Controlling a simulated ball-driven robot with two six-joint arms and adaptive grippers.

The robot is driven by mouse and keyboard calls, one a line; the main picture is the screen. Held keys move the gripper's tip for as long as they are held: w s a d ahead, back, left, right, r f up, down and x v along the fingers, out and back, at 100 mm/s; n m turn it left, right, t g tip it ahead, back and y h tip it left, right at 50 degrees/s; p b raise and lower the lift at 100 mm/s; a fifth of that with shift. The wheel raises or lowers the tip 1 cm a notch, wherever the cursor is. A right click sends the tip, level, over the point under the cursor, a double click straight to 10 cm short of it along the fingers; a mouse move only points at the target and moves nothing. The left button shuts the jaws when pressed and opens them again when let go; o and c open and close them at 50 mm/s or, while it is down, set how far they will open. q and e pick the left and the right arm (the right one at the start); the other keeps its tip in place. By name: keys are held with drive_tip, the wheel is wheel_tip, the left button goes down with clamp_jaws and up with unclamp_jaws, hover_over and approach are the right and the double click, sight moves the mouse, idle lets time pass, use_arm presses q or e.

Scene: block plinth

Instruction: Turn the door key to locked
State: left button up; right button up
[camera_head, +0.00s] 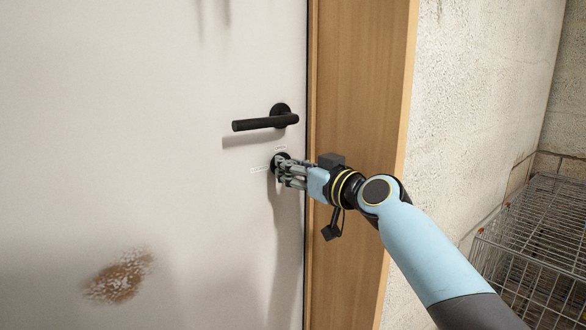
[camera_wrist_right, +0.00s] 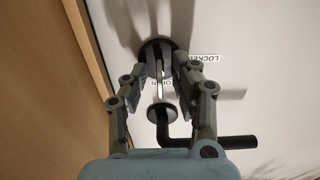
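The white door (camera_head: 150,100) carries a dark round lock plate below its handle. In the right wrist view, the lock plate (camera_wrist_right: 158,46) lies just beyond my right fingertips. A thin grey upright piece, apparently the key (camera_wrist_right: 158,68), shows between them. My right gripper (camera_head: 284,171) is at the lock, and its fingers hide the key in the head view. In the wrist view, the right gripper's fingers (camera_wrist_right: 160,62) stand apart on either side of the key, with gaps visible. A LOCKED label (camera_wrist_right: 204,58) and a partly hidden OPEN label (camera_wrist_right: 160,82) sit beside the lock. My left gripper is not in view.
The black lever handle (camera_head: 266,121) sticks out just above the lock, close to my right gripper. The wooden door frame (camera_head: 358,90) and a rough pale wall (camera_head: 470,80) are to the right. A wire basket (camera_head: 535,240) stands at the far right.

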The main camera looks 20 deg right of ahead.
clamp_jaws()
